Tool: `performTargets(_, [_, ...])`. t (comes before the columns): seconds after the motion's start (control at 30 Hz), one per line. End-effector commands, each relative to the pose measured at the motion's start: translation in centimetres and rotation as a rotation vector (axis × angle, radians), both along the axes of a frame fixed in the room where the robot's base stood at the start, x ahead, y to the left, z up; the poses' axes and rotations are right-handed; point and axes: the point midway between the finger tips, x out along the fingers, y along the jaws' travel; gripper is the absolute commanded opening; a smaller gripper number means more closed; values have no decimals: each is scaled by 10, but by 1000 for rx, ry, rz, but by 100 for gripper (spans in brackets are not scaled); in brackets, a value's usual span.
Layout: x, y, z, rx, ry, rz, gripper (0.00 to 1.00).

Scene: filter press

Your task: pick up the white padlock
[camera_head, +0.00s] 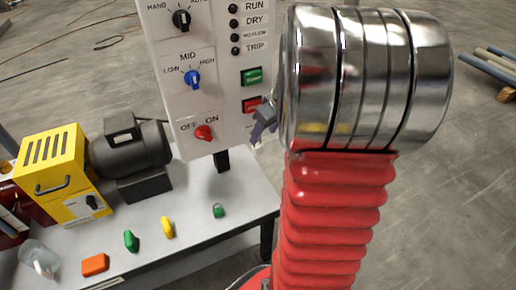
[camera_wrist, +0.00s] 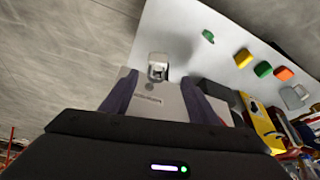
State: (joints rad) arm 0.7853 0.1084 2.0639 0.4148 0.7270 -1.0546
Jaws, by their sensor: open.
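A small whitish block with a greyer, shiny loop-like part, which looks like the white padlock (camera_wrist: 157,67), shows in the wrist view. It lies in line with the gap between my fingertips. I cannot tell its distance from them or whether it hangs or rests. I cannot make it out in the head view, where my arm and gripper cover part of that area. My gripper (camera_wrist: 158,79) is open, with its two purple fingers apart and nothing held. In the head view my gripper (camera_head: 262,127) is beside the lower right edge of the control panel (camera_head: 228,120).
The table (camera_head: 190,255) carries a yellow box (camera_head: 50,170), a dark motor (camera_head: 130,150), an orange block (camera_head: 95,265), a yellow piece (camera_head: 167,228), green pieces (camera_head: 131,241) and a clear container (camera_head: 38,258). Poles (camera_head: 490,65) lie at the far right. Floor right of the table is open.

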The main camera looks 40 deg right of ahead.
Motion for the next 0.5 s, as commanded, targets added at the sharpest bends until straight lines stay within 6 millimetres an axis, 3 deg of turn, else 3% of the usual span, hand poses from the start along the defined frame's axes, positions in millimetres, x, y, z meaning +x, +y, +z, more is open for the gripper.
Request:
performTargets(0.3, [17,0,-41,3,1,-1,55])
performTargets(0.5, [20,-1,-49,-1,-1,-1,55])
